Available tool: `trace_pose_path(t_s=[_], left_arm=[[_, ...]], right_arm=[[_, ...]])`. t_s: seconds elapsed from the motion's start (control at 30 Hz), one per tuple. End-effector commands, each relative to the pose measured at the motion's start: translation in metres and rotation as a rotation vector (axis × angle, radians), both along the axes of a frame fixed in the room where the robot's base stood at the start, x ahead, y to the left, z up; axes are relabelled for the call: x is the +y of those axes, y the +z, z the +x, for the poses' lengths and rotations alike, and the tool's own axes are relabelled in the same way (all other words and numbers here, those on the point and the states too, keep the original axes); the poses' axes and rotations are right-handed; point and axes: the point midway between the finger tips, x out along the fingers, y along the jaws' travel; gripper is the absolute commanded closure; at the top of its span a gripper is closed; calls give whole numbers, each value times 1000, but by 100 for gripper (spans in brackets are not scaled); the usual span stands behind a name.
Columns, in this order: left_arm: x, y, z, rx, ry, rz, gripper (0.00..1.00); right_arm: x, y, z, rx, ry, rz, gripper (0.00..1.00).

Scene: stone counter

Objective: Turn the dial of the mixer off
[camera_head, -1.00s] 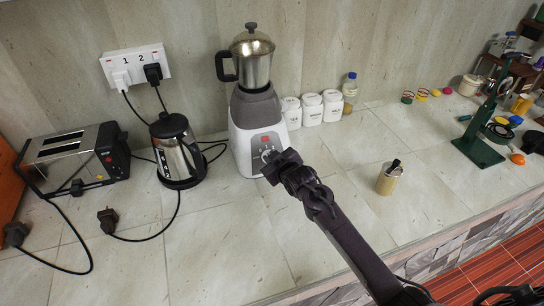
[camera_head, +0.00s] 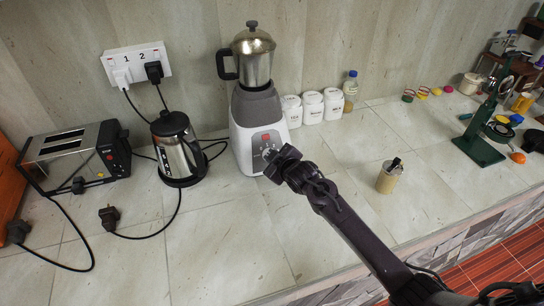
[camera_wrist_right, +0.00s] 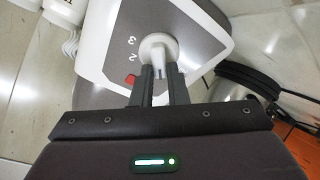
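The mixer (camera_head: 246,150) stands against the wall, with a white and grey base and a steel jar (camera_head: 256,68) on top. Its white dial (camera_wrist_right: 158,46) is on the grey front panel, beside printed numbers and a red mark. My right gripper (camera_head: 272,166) is at the mixer's front; in the wrist view its two fingers (camera_wrist_right: 160,80) stand close together on either side of the dial's raised grip and appear shut on it. In the head view the gripper covers part of the dial. My left gripper is in neither view.
A steel kettle (camera_head: 177,155) and a toaster (camera_head: 75,155) stand left of the mixer, with loose cables. White canisters (camera_head: 312,107) and an oil bottle (camera_head: 350,92) are to its right. A tan container (camera_head: 389,177) stands near my right arm. The front counter is mostly clear.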

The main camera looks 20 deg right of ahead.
Motion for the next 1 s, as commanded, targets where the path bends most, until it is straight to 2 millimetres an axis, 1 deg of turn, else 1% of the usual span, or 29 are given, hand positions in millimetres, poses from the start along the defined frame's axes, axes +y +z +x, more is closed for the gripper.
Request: trace_pose_path(t_s=[0.03,0.17,0.43,0.53,0.67,0.9,1.0], left_arm=[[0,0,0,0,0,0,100],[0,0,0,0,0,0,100],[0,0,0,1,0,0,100],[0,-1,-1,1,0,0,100],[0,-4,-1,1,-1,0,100],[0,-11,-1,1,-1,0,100],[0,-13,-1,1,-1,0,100]], right_arm=[[0,0,0,0,0,0,81],[0,0,0,0,0,1,65],[0,0,0,0,0,1,65],[-1,1,-4,-1,1,0,65],[-3,6,-17,0,0,0,65],[-8,20,-49,0,0,-1,65],[-10,25,-60,1,0,0,65]])
